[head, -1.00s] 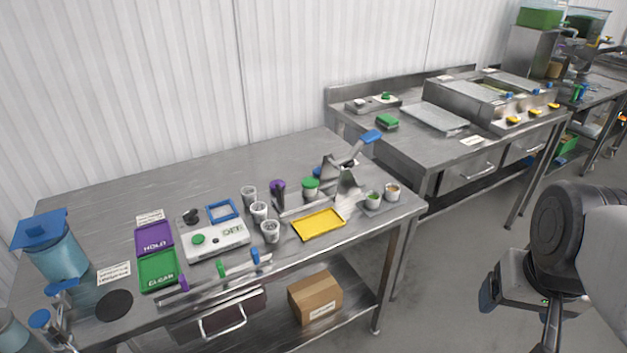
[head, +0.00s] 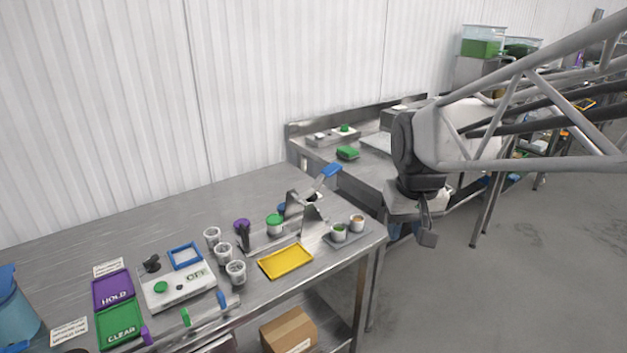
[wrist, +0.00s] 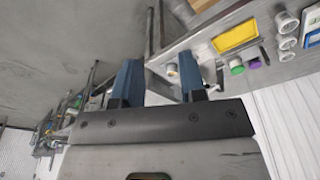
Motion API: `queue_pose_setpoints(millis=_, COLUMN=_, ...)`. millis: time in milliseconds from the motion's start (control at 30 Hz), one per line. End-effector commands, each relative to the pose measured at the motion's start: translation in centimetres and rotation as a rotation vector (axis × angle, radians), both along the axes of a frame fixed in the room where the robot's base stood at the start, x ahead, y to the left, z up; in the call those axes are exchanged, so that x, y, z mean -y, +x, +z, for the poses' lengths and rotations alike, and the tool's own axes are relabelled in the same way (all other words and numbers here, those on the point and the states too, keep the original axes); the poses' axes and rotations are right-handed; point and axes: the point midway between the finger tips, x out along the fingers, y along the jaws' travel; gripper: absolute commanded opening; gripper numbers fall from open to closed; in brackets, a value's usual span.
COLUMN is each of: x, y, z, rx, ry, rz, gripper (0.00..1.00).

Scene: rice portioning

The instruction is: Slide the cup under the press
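The press (head: 312,212) is a metal stand with a blue-ended lever (head: 332,170), at the right end of the near bench. Which cup is meant is unclear. Three pale cups, the front one (head: 235,273) among them, stand left of the yellow tray. Two filled cups, one green (head: 339,232) and one orange-brown (head: 357,223), stand on a small grey tray to the press's right. My gripper (head: 427,238) hangs right of the bench, apart from press and cups. In the wrist view my gripper (wrist: 160,75) has two blue fingers spread wide, with nothing held.
A yellow tray (head: 286,261) lies at the bench's front edge. Green (head: 275,222) and purple (head: 242,224) containers stand beside the press. A scale (head: 178,288) and purple and green mats (head: 112,291) lie left. A second bench stands behind my arm; open floor lies right.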

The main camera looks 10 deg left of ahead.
Motion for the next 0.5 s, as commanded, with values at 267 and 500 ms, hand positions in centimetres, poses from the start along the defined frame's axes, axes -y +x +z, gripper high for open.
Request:
queue_pose_setpoints(millis=267, x=-5.4, y=5.8, z=-0.7, rx=-0.027, ry=-0.008, rz=0.093, gripper=0.38)
queue_pose_setpoints(millis=500, x=-10.6, y=10.2, z=-2.1, rx=-0.049, ry=-0.016, rz=0.172, gripper=0.38)
